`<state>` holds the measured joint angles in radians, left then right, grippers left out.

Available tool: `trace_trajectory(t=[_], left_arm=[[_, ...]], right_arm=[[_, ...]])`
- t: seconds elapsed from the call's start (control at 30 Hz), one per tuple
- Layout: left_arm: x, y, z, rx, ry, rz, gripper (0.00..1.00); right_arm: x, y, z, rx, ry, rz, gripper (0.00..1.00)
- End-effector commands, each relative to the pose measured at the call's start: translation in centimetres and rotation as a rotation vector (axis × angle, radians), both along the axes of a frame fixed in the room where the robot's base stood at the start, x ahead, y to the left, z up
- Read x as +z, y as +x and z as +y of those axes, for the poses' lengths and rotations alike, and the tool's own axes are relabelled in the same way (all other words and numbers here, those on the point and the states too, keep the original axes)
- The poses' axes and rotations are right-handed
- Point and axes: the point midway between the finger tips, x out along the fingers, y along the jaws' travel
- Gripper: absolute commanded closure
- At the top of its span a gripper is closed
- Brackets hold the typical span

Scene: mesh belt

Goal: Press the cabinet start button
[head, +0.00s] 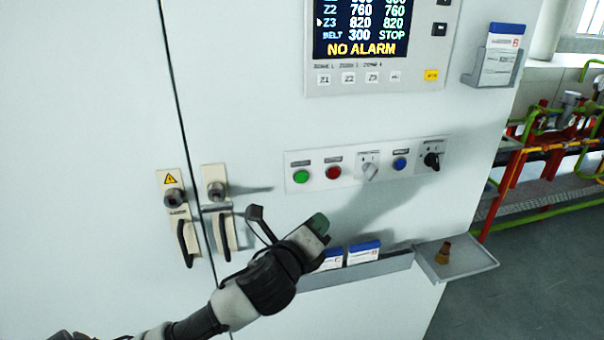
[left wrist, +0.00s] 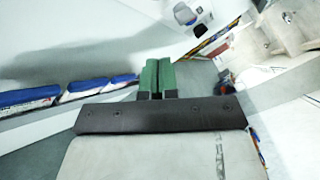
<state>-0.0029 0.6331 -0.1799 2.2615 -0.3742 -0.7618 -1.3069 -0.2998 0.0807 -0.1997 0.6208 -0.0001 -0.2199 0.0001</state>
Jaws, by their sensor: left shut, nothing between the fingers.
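The green button (head: 301,177), likely the start button, is at the left end of a white control strip (head: 317,182) on the cabinet front (head: 260,90). Its label is too small to read. My left gripper (head: 319,223) is below and slightly right of the green button, apart from it in the picture. Its green fingers are together and empty; they also show in the left wrist view (left wrist: 157,77). The green button does not show in the left wrist view. My right gripper is not in view.
A red button (head: 333,173), a grey selector, a blue button (head: 400,163) and a black selector follow along the strip. Below hangs a rack (head: 375,269) with blue-and-white boxes, beside a small tray (head: 474,262). Door handles (head: 185,240) stick out at left. The display reads NO ALARM.

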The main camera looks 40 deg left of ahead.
Motion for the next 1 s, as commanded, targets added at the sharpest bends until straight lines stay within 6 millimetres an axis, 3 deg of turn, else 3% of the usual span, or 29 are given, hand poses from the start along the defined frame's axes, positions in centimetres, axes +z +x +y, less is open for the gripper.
trace_trajectory(t=[0.03, 0.17, 0.57, 1.0], left_arm=[[1.4, -0.4, -0.3, -0.007, 0.028, -0.024, 1.0], [2.9, -1.0, -0.7, -0.012, 0.065, -0.051, 1.0], [2.9, -0.9, -0.6, -0.011, 0.069, -0.053, 1.0], [2.8, 2.4, 3.4, -0.011, 0.071, -0.052, 1.0]], right_arm=[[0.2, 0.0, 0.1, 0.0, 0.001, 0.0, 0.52], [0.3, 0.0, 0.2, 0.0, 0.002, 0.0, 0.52], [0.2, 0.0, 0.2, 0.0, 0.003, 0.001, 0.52], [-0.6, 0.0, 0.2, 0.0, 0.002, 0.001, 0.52]])
